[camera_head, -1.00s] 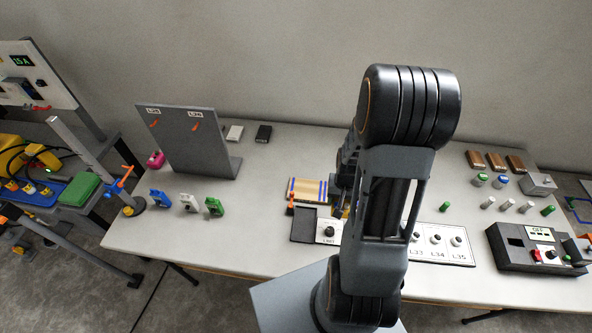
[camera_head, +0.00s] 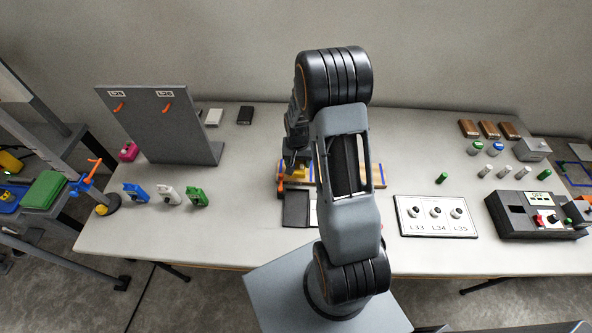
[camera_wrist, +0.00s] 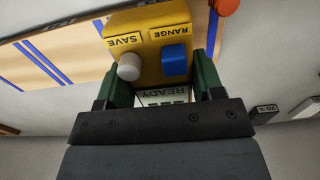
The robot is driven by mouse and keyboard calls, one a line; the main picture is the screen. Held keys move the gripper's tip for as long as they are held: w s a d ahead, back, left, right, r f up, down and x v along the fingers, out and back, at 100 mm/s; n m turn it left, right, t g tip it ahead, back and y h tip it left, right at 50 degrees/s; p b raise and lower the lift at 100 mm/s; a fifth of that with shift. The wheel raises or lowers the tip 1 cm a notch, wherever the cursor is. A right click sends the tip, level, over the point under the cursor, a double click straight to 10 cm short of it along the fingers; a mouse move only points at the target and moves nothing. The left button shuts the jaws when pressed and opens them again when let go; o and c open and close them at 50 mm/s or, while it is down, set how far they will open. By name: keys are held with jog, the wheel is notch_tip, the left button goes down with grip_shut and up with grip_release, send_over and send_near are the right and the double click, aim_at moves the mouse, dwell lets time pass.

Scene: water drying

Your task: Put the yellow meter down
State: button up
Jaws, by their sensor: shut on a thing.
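The yellow meter (camera_wrist: 150,45) is between the two dark green fingers of my gripper (camera_wrist: 162,72) in the wrist view. It has a grey round knob, a blue button, labels SAVE and RANGE, and a display reading READY, all upside down in that view. My gripper is shut on it. In the head view my gripper (camera_head: 295,160) is over the left end of a wooden board with blue stripes (camera_head: 370,176). The meter is mostly hidden there by my arm. I cannot tell whether the meter touches the board.
An orange knob (camera_head: 281,185) is at the board's left end, with a dark tray (camera_head: 296,208) in front. A white panel with knobs (camera_head: 436,216) lies to the right. A grey upright stand (camera_head: 160,130) and blue, white and green devices (camera_head: 168,195) are to the left.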

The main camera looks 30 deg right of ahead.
jog(key=shift+w+f, duration=0.2)
jog(key=shift+f, duration=0.05)
jog(key=shift+w+a+f+b, duration=0.1)
jog(key=shift+w+f+b, duration=0.05)
jog(key=shift+f+b, duration=0.65)
jog(key=shift+w+a+f+b, duration=0.15)
jog(key=shift+f+b, duration=0.3)
jog(key=shift+f, duration=0.55)
jog(key=shift+d+f, duration=0.1)
jog(key=shift+d, duration=0.05)
jog(key=shift+f, duration=0.15)
jog(key=o, duration=1.2)
jog(key=shift+c, duration=0.2)
